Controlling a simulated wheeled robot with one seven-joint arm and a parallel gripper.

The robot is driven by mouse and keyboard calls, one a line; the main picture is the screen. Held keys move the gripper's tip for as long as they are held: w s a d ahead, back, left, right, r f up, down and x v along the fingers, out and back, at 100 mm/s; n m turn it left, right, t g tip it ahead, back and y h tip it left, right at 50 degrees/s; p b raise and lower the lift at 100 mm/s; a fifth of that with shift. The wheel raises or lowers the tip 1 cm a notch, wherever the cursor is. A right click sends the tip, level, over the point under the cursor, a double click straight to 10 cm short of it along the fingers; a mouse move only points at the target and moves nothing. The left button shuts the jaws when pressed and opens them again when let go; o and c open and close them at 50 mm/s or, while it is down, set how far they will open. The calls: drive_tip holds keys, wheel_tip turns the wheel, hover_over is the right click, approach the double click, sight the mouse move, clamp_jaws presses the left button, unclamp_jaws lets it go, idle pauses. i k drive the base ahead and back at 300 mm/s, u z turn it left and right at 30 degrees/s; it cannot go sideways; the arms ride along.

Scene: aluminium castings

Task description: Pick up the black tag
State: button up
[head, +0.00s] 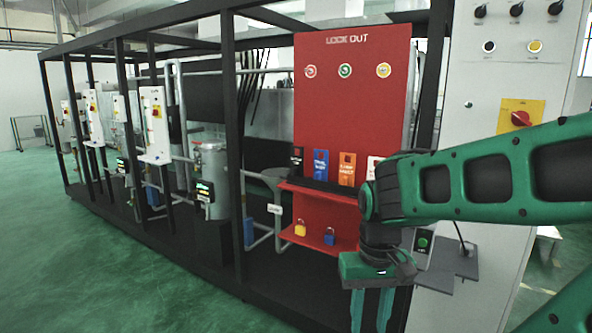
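The black tag (296,159) stands at the left end of a row of tags on the red lockout board (350,110), just above the upper red shelf. A blue tag (321,165) is directly to its right. My gripper (371,312) points down in front of the board's lower right, below and to the right of the black tag and well apart from it. Its two green fingers are spread with nothing seen between them. The fingertips run to the bottom edge of the picture.
An orange tag (346,171) and a white tag (373,166), partly behind my arm, continue the row. A yellow padlock (300,228) and a blue padlock (329,237) are on the lower red shelf. A black frame post (233,150) stands left of the board. Green floor is open at left.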

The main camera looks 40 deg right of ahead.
sight(297, 161)
drive_tip(key=u, duration=0.1)
drive_tip(key=i, duration=1)
drive_tip(key=z, duration=0.1)
